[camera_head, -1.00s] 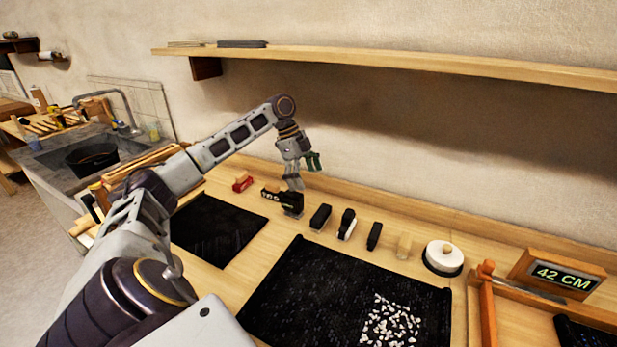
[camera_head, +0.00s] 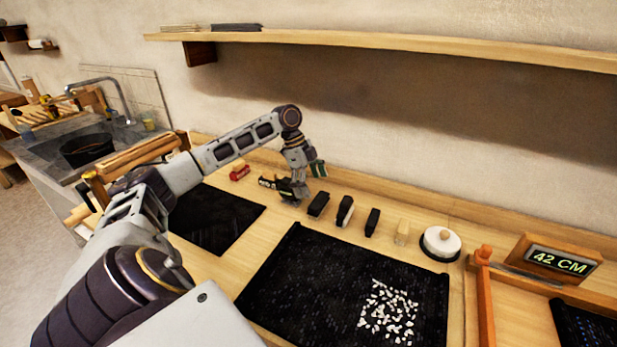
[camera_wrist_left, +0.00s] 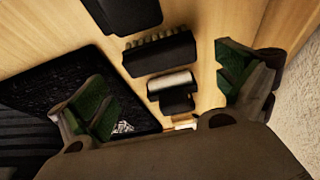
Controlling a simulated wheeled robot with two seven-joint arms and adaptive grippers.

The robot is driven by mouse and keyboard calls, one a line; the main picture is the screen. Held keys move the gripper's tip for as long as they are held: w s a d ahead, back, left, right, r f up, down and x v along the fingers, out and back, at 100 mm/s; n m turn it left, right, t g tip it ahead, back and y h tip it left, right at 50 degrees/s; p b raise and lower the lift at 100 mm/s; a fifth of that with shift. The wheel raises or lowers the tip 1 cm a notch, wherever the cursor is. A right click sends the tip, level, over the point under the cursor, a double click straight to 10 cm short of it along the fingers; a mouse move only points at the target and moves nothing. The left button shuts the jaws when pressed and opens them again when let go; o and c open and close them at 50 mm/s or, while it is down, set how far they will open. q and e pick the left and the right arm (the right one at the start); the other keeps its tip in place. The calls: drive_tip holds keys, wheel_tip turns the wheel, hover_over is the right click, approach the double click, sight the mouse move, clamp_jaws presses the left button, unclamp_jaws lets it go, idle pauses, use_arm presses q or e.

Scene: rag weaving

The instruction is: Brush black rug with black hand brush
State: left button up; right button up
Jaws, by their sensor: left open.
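My left gripper (camera_head: 308,180) is open and empty, reaching over the back of the table just behind the row of brushes. In the left wrist view its green-padded fingers (camera_wrist_left: 165,75) are spread apart on either side of the row. A black brush (camera_head: 319,205) stands at the left of the row; in the wrist view its bristles (camera_wrist_left: 160,52) show along one side. To its right are a black-and-white brush (camera_head: 345,211) and another black one (camera_head: 372,222). I cannot tell which is the hand brush. The black rug (camera_head: 300,275) lies in front, white scraps (camera_head: 388,310) on its right part.
A dark tool (camera_head: 272,184) and a red object (camera_head: 240,172) are left of the brushes. A wooden block (camera_head: 402,232) and a white round brush (camera_head: 440,243) are right. A second black rug (camera_head: 222,222) lies left. A shelf (camera_head: 400,42) hangs above.

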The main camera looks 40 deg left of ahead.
sight(318, 200)
use_arm(q)
drive_tip(key=x, duration=0.4)
drive_tip(key=shift+f+b, duration=0.1)
drive_tip(key=shift+b, duration=0.2)
drive_tip(key=shift+x, duration=1.15)
drive_tip(key=c, duration=0.7)
drive_tip(key=o, duration=0.3)
drive_tip(key=c, duration=0.4)
drive_tip(key=shift+o, duration=0.2)
use_arm(e)
drive_tip(key=r, duration=0.1)
drive_tip(key=w+r, duration=0.1)
drive_tip(key=a, duration=0.1)
drive_tip(key=shift+w+r, duration=0.25)
drive_tip(key=shift+r, duration=0.15)
drive_tip(key=shift+s, duration=0.2)
